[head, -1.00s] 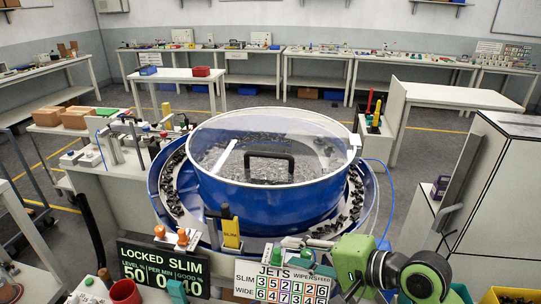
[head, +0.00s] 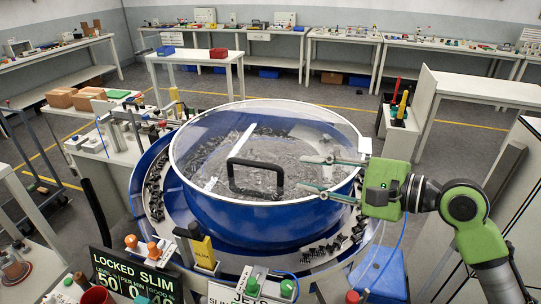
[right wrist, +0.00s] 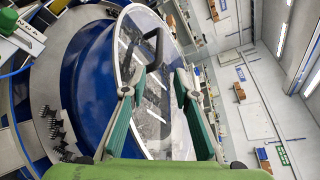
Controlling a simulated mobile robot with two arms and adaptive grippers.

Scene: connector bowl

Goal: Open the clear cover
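The clear cover (head: 225,150) is a round see-through lid with a pale rim. It lies over the blue bowl (head: 230,215), which holds many small dark parts. A black bar handle (head: 256,180) stands near the cover's front side. My right gripper (head: 303,174) is open and empty, its two fingers pointing left toward the handle from the right side of the cover. A gap shows between fingertips and handle. In the right wrist view, the handle (right wrist: 154,46) appears just beyond the open fingers. My left gripper is not in view.
A yellow block (head: 203,250) and knobs stand in front of the bowl, beside a LOCKED SLIM display (head: 135,275). A blue box (head: 380,272) stands below my right arm. A white cabinet (head: 515,200) is at the right. The space above the cover looks free.

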